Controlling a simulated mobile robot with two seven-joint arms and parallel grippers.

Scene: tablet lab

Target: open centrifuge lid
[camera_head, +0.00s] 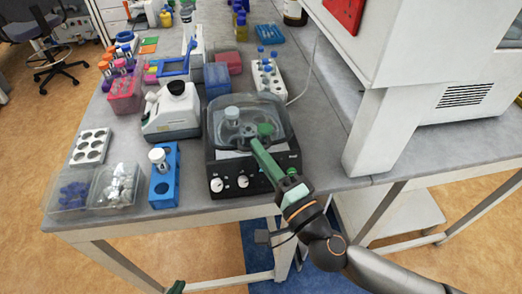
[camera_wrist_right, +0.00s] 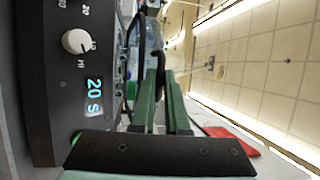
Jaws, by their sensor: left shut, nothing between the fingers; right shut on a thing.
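The centrifuge (camera_head: 215,170) is a dark box with white knobs on its front, standing near the table's front edge. Its clear lid (camera_head: 222,105) covers the rotor; whether it is raised at all is hard to tell. My right gripper (camera_head: 257,146) reaches over the front panel to the lid's front edge. In the right wrist view its green fingers (camera_wrist_right: 161,82) are shut on a dark piece at the lid's front, probably its handle; the fingers partly hide it. The front panel (camera_wrist_right: 60,100) reads "20 s". Only a green tip of my left gripper (camera_head: 175,287) shows, shut and empty, low in front of the table.
A blue rack (camera_head: 163,190) with a capped tube and clear boxes of caps (camera_head: 116,187) stand to the left. A white device (camera_head: 170,122) is beside the centrifuge. A white tube rack (camera_head: 267,78) is behind it. A large white machine (camera_head: 375,115) stands to the right.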

